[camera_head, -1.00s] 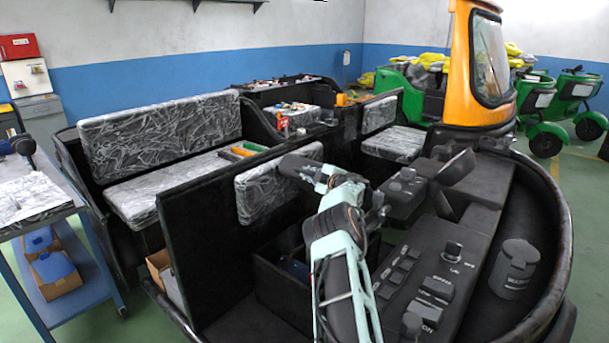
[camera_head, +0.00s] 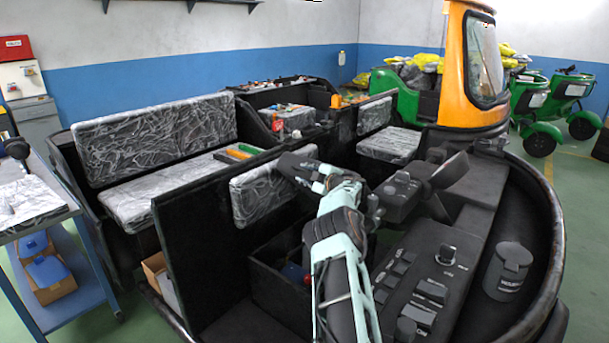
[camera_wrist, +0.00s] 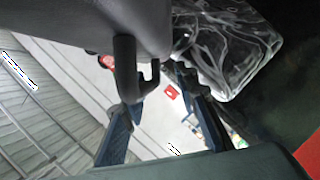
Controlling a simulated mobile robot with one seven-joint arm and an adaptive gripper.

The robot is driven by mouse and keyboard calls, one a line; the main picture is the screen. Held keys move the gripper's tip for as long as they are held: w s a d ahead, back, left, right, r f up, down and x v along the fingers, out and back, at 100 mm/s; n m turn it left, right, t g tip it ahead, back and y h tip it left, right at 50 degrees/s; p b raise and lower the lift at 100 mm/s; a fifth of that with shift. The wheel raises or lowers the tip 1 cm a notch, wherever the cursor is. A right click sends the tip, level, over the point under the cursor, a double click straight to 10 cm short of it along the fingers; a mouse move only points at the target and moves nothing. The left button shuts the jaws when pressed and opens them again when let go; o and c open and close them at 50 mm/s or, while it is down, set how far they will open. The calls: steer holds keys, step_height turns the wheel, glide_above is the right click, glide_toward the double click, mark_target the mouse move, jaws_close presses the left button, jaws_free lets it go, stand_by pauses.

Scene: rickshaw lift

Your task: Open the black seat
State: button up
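The driver's area of the black vehicle has a backrest pad (camera_head: 262,190) in clear plastic, fixed on a black upright panel (camera_head: 200,240). Below it is a dark open-topped box (camera_head: 275,290) with something red and blue inside. I cannot clearly make out which piece is the black seat; my arm hides part of this area. My mint-coloured arm reaches up from the bottom centre, and its dark end (camera_head: 298,167) is close in front of the pad. In the wrist view my gripper's fingers (camera_wrist: 160,95) are apart. A dark hooked piece (camera_wrist: 127,70) shows between them. Any contact is unclear.
A plastic-covered rear bench (camera_head: 155,145) is behind the panel. A control console (camera_head: 415,290) and a grey lidded cup (camera_head: 508,270) are right of my arm. A blue cart (camera_head: 75,275) stands at left.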

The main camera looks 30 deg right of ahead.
step_height(320, 180, up, 10)
stand_by(0.6)
steer(key=shift+a, duration=0.1)
stand_by(0.3)
